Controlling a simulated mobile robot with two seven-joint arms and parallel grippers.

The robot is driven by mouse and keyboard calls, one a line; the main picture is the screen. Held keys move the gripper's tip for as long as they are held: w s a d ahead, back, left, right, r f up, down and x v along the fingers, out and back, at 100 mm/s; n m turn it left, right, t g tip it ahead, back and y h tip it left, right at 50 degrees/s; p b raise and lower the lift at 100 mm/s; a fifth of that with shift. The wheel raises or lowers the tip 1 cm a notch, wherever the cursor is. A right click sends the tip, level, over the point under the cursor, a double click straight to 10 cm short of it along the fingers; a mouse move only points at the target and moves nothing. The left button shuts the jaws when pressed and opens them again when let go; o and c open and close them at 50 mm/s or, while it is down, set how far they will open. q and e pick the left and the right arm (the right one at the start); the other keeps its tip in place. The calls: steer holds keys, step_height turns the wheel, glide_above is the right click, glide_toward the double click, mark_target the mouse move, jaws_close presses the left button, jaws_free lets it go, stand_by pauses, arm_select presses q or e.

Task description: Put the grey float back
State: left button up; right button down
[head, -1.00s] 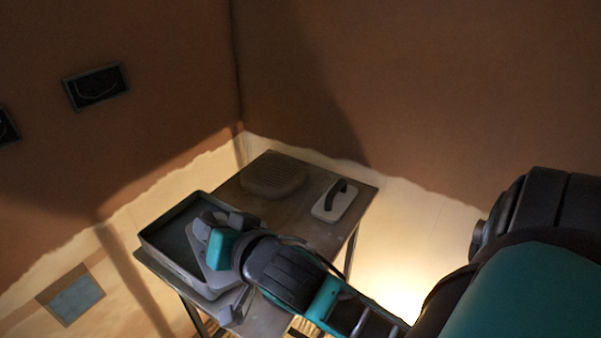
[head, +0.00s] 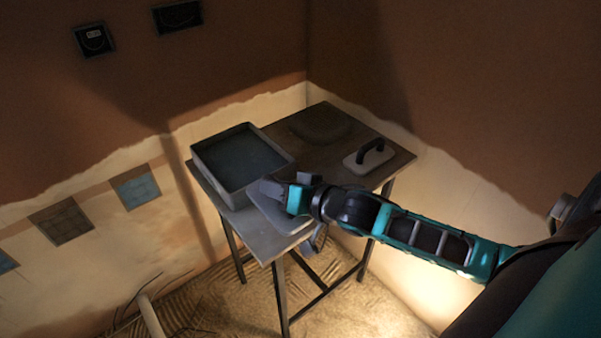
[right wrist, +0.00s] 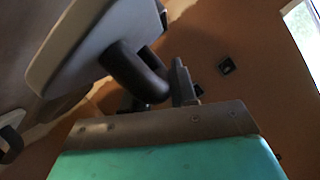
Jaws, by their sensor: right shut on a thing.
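My right gripper (head: 288,190) is shut on the dark handle of the grey float (head: 268,211), above the near part of the table, just right of the tray. The gripper hides part of the float; I cannot tell whether its plate touches the table. In the right wrist view the float's pale plate (right wrist: 85,38) is tilted at upper left, with its dark handle (right wrist: 135,73) at the gripper. A second, paler float (head: 371,157) with a black handle lies at the table's right side. My left gripper is not in view.
A grey rectangular tray (head: 198,169) stands on the table's left side. A dark rounded pad (head: 320,121) lies at the back of the table (head: 352,174). Walls close in behind. Bare tabletop lies between the pad, the pale float and my gripper.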

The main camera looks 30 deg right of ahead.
steer(key=w+d+f, duration=0.1)
steer(key=w+d, duration=0.1)
steer(key=d, duration=0.4)
step_height(320, 180, down, 6)
steer(key=b, duration=0.5)
steer(key=shift+s+d+b, duration=0.1)
steer(key=shift+b, duration=0.25)
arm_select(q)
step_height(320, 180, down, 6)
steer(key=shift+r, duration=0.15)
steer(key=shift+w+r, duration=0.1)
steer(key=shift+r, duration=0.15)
arm_select(e)
steer(key=shift+f, duration=0.3)
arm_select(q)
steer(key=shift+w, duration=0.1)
arm_select(e)
steer(key=c, duration=0.8)
jaws_free()
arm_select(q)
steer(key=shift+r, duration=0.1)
